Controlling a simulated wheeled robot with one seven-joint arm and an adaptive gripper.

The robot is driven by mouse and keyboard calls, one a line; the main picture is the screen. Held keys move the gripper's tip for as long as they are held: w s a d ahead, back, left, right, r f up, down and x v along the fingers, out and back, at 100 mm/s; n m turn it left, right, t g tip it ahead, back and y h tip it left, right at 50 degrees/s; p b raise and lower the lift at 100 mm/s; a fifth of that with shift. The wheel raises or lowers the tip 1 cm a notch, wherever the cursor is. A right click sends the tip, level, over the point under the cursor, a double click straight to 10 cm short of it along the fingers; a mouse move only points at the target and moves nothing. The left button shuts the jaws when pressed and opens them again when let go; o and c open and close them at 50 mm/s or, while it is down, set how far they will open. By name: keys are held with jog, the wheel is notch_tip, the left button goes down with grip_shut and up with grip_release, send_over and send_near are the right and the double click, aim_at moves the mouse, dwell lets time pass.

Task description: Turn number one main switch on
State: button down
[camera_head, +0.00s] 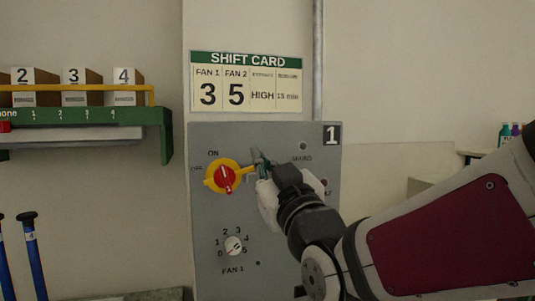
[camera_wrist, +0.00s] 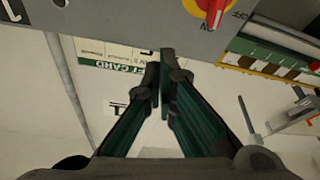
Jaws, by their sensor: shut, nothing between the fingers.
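The number one panel (camera_head: 205,265) is grey and carries a "1" plate at its top right. Its main switch (camera_head: 226,179) is a red knob on a yellow round plate, with ON printed above and OFF to its left. A white mark on the knob stands roughly upright; its exact setting is hard to tell. My gripper (camera_head: 262,166) is shut and empty, just right of the switch and in front of the panel. I cannot tell whether it touches the panel. In the wrist view the red knob (camera_wrist: 213,8) is at the top edge, apart from my fingertips (camera_wrist: 162,72).
A FAN 1 dial (camera_head: 233,245) sits below the switch. A shift card (camera_head: 246,82) hangs above the panel. A green rack (camera_head: 150,118) with numbered boxes is at left, above blue-handled rods (camera_head: 34,255). My arm covers the panel's lower right.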

aim_at(248, 152)
jog(key=p+x, duration=0.2)
jog(key=x, duration=0.7)
jog(key=shift+w, duration=0.35)
jog(key=f, duration=0.3)
jog(key=shift+w+d, duration=0.15)
jog(key=shift+d, duration=0.2)
jog(key=shift+d+f+p, duration=0.1)
jog(key=shift+f+p, duration=0.2)
jog(key=shift+f, duration=0.15)
